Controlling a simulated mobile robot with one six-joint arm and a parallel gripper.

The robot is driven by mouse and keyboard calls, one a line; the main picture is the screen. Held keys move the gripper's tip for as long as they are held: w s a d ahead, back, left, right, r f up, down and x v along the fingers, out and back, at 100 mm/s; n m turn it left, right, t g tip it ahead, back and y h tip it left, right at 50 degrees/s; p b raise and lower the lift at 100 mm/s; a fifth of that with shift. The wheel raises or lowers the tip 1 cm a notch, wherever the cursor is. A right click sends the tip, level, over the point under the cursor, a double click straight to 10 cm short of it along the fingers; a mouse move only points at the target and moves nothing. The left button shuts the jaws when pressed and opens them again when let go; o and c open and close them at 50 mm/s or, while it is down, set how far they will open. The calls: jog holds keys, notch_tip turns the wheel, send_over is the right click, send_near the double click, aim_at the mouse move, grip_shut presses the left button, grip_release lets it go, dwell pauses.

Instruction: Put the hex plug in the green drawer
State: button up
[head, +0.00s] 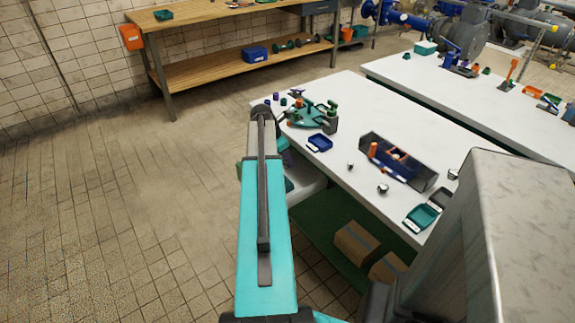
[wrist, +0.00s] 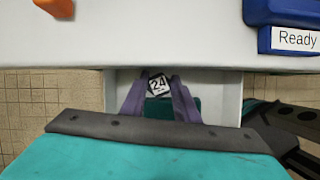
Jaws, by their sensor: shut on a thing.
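My gripper (wrist: 159,78) shows in the wrist view as two purple fingers, shut on the hex plug (wrist: 158,85), a small dark piece with a white face marked "24". The fingers hold it from both sides. Behind and around it in this view is the open drawer (wrist: 230,95), with pale walls and a green inside. The plug appears over the drawer; its height above the floor of the drawer I cannot tell. In the head view the pale drawer (head: 308,182) sticks out from the bench's left side, and my arm hides most of the gripper and the plug.
The white bench (head: 345,100) carries a green fixture (head: 308,115), a blue tray (head: 319,142), a dark toolbox (head: 398,160) and a teal bin (head: 421,217). A blue bin labelled "Ready" (wrist: 290,40) stands near the bench edge. Boxes (head: 355,240) lie underneath. The left floor is clear.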

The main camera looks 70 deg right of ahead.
aim_at(286, 163)
jog(key=shift+f, duration=0.15)
jog(key=shift+f, duration=1.65)
jog(key=shift+f, duration=0.15)
jog(key=o, duration=1.2)
jog(key=shift+c, duration=0.2)
jog(key=v, duration=1.2)
